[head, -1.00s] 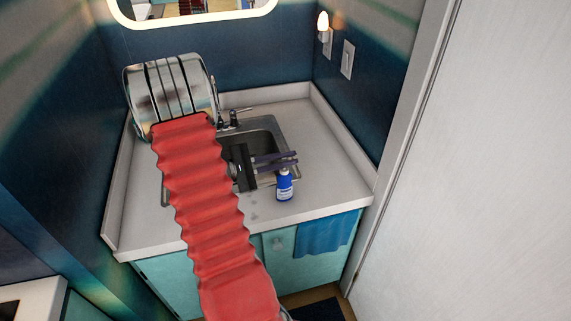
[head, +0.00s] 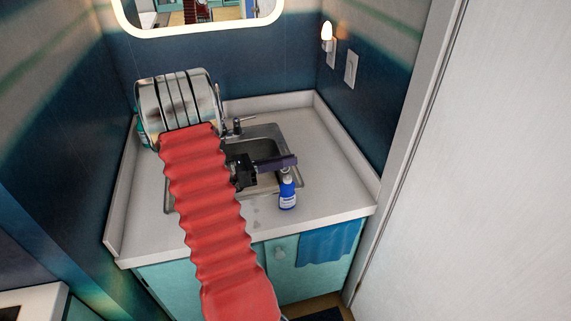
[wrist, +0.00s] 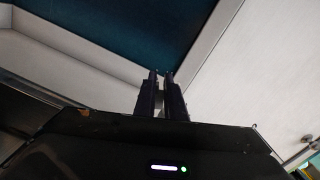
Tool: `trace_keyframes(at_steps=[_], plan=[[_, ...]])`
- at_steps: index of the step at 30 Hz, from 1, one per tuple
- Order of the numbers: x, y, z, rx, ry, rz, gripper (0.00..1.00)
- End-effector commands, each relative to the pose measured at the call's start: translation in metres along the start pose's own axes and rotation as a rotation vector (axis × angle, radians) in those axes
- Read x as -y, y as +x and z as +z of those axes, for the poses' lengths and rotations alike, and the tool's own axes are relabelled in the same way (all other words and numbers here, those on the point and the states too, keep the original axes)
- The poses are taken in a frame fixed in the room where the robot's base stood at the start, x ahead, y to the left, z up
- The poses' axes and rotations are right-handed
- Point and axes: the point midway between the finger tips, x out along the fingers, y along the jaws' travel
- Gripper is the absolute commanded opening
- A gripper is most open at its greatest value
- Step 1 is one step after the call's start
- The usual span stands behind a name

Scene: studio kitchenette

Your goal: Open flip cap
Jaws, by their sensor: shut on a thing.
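A blue bottle (head: 287,196) with a pale label stands upright on the counter in front of the sink. Its top lies right below the tip end of my gripper (head: 293,161) in the head view. The dark fingers reach in from the left and look nearly level. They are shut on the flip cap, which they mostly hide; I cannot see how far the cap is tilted. In the wrist view my gripper (wrist: 161,75) has its fingers close together, with a narrow gap between them. The bottle does not show clearly there.
The sink (head: 262,136) and its faucet (head: 237,125) lie behind my gripper. A blue towel (head: 328,243) hangs on the cabinet front. The counter (head: 335,190) right of the bottle is clear.

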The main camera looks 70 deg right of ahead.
Motion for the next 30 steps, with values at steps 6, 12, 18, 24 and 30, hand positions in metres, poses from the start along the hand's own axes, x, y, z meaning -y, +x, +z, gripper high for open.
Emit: trace_keyframes(at_steps=[6, 12, 18, 24, 30], plan=[[-0.007, 0.0, -0.007, -0.007, -0.2, 0.001, 0.0], [-0.011, 0.0, -0.01, -0.007, -0.333, 0.002, 0.0], [-0.013, 0.0, -0.011, -0.007, -0.409, 0.002, 0.0], [-0.014, 0.0, -0.012, -0.007, -0.434, 0.002, 0.0], [-0.014, 0.0, -0.011, -0.007, -0.435, 0.002, 0.0]])
